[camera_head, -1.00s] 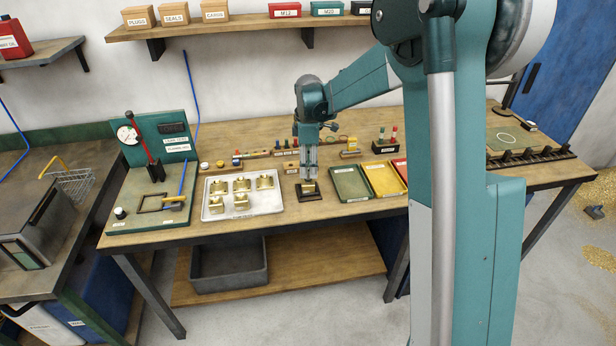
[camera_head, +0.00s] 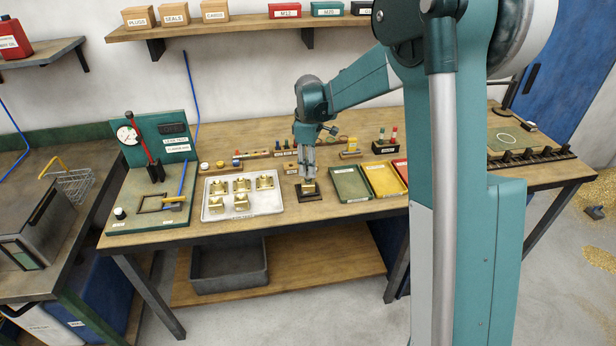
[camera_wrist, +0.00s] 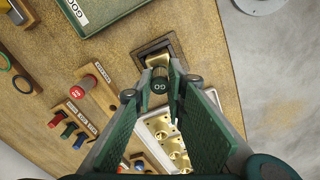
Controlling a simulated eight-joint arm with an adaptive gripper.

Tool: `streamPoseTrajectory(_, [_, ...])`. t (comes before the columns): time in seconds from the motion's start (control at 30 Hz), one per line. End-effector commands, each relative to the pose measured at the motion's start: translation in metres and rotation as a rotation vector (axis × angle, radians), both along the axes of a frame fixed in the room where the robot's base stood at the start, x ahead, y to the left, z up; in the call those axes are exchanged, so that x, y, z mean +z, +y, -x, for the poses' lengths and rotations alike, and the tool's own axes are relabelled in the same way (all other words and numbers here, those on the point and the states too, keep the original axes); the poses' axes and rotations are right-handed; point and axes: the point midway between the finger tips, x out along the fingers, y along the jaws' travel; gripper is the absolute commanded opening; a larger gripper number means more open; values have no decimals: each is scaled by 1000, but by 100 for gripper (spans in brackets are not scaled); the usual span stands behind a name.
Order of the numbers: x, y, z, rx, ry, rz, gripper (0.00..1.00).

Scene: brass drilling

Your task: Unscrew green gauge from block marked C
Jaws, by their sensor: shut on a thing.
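A brass block (camera_head: 308,188) sits in a dark square fixture (camera_head: 311,197) on the bench, right of the white tray. In the wrist view the brass block (camera_wrist: 158,61) shows beyond my fingertips, inside the dark fixture (camera_wrist: 150,47). My gripper (camera_head: 308,178) points down over the block. In the wrist view my gripper (camera_wrist: 160,86) is shut on the green gauge (camera_wrist: 158,87), whose end reads "GO". The gauge stands at the block; its thread is hidden, so I cannot tell how deep it sits. No letter C is readable on the block.
A white tray (camera_head: 208,208) with several brass blocks lies to the left. A green tray (camera_head: 350,184) and a yellow tray (camera_head: 384,180) lie close on the right. A rack with red and green gauges (camera_head: 385,146) and small labelled holders stand behind.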

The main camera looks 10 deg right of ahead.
Motion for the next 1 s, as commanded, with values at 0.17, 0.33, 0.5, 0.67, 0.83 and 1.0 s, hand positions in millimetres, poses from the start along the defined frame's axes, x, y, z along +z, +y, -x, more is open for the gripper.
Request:
streamPoseTrajectory(0.17, [0, 0, 0, 50, 0, 0, 5])
streamPoseTrajectory(0.33, [0, 0, 0, 168, 0, 0, 5])
streamPoseTrajectory(0.5, [0, 0, -1, 300, 0, 0, 5])
streamPoseTrajectory(0.67, [1, 0, -1, 423, 0, 0, 5])
streamPoseTrajectory(0.83, [1, 0, -1, 541, 0, 0, 5])
streamPoseTrajectory(1.0, [1, 0, -1, 595, 0, 0, 5])
